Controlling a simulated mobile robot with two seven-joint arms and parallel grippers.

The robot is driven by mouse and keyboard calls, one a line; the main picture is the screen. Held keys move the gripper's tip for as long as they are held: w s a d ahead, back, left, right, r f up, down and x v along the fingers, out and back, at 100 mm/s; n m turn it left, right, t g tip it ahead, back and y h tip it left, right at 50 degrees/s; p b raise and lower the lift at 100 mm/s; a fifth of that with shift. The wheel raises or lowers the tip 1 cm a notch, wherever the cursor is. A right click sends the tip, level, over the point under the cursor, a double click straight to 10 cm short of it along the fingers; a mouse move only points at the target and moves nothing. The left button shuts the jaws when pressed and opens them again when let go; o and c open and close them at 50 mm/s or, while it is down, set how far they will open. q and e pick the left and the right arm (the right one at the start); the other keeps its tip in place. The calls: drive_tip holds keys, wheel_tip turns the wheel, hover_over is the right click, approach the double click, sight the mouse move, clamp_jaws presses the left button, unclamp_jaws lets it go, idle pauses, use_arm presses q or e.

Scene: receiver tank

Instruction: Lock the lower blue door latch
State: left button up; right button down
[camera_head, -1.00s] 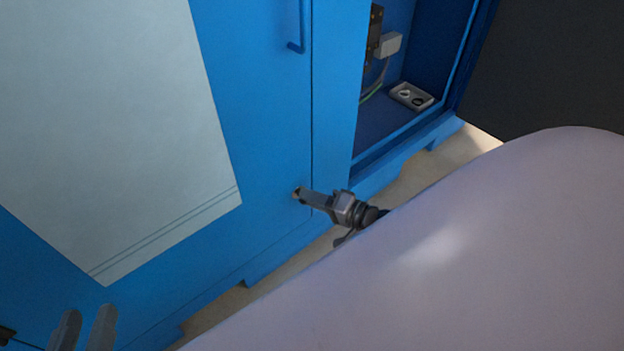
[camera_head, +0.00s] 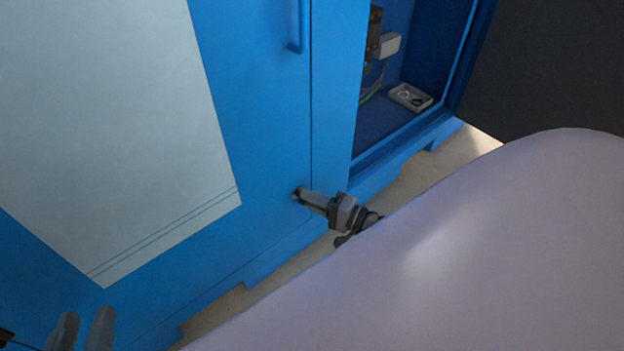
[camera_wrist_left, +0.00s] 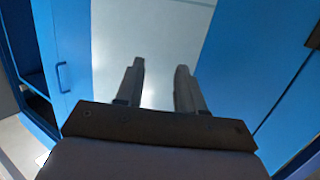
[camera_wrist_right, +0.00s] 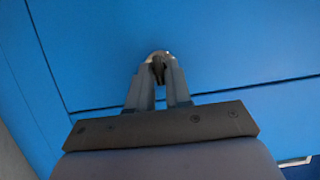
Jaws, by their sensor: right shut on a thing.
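The lower latch (camera_wrist_right: 158,62) is a small dark knob on a pale round base on the blue door (camera_head: 262,120), near its lower edge. It also shows in the head view (camera_head: 298,193), partly covered by the fingers. My right gripper (camera_head: 304,195) reaches it from the lower right. In the right wrist view its fingertips (camera_wrist_right: 158,68) are shut on the latch knob. How far the latch is turned is hard to tell. My left gripper (camera_head: 84,328) is at the lower left of the head view. In the left wrist view its fingers (camera_wrist_left: 160,72) stand apart, empty, before the pale door panel.
A blue handle (camera_head: 298,28) stands out from the door above the latch. An open compartment (camera_head: 385,110) to the right holds a small tray (camera_head: 410,97) and wiring. My right arm covers the lower right of the head view.

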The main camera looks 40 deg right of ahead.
drive_tip(key=shift+d, duration=0.1)
drive_tip(key=c, duration=1.2)
unclamp_jaws()
use_arm(q)
drive_tip(key=shift+w+d+f+n+g+p, duration=0.15)
drive_tip(key=shift+w+d+n+g+p, duration=0.25)
drive_tip(key=shift+p, duration=0.5)
use_arm(e)
drive_tip(key=v, duration=0.7)
use_arm(q)
drive_tip(key=shift+s, duration=0.15)
drive_tip(key=shift+s, duration=0.1)
use_arm(e)
drive_tip(key=shift+s, duration=0.1)
